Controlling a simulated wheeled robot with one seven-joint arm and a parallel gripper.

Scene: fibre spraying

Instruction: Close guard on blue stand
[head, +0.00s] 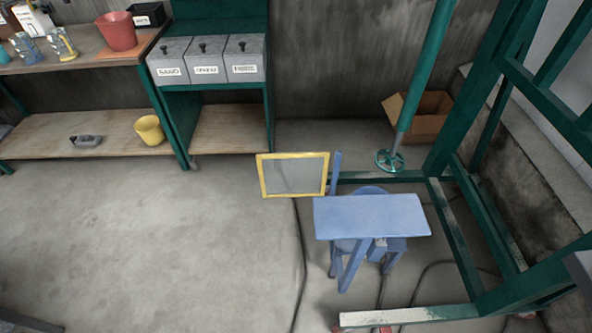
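The blue stand (370,216) stands on the floor right of centre, with a flat blue top and splayed legs. The guard (293,175) is a yellow-framed grey translucent panel. It stands out to the left of a blue upright post (335,172) at the stand's back left, apart from the area above the blue top. It appears swung open. A blue machine body shows partly beneath and behind the top, mostly hidden. My gripper is not in view.
A green steel frame (452,225) surrounds the stand's right side, with a slanted green pole (423,75) behind it. Dark cables (303,245) lie on the floor. A cardboard box (432,112) sits behind. Shelves (85,133) and labelled bins (206,60) line the back left.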

